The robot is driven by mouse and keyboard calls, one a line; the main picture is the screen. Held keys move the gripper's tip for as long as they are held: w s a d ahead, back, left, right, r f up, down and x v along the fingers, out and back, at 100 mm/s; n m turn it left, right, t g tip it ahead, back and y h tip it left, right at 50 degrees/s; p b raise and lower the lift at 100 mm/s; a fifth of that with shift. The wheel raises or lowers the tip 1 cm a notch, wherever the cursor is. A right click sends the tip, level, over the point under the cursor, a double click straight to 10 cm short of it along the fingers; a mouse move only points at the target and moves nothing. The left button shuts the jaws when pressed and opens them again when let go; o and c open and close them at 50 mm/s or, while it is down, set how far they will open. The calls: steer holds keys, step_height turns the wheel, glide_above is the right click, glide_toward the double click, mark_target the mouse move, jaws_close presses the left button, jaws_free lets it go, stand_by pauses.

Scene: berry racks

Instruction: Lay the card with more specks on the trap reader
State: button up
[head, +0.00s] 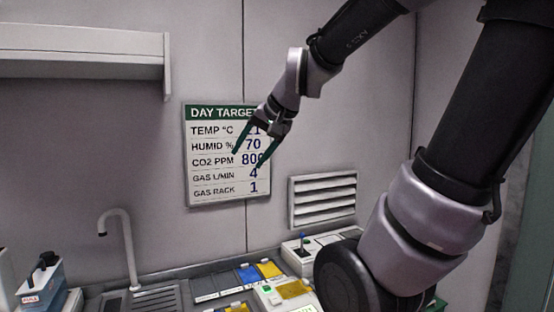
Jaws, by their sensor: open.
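My gripper (247,158) is open and empty, raised in front of the wall sign with its fingers pointing down. Well below it on the counter lie a blue card (249,274) and a yellow card (269,269), side by side. A further yellow piece (237,308) is cut off by the bottom edge. Specks are too small to make out on any of them.
A DAY TARGETS sign (199,158) hangs behind my gripper. A tap (127,245) rises over a ribbed drainer (157,301) at left. A blue-grey container (42,283) stands far left. A white box with a small lever (303,257) stands beside my arm, which hides the right counter.

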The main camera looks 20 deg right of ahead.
steer(key=s+d+n+g+h, duration=0.1)
steer(key=s+d, duration=0.2)
steer(key=s, duration=0.5)
steer(key=shift+s+f, duration=0.2)
steer(key=shift+f, duration=0.1)
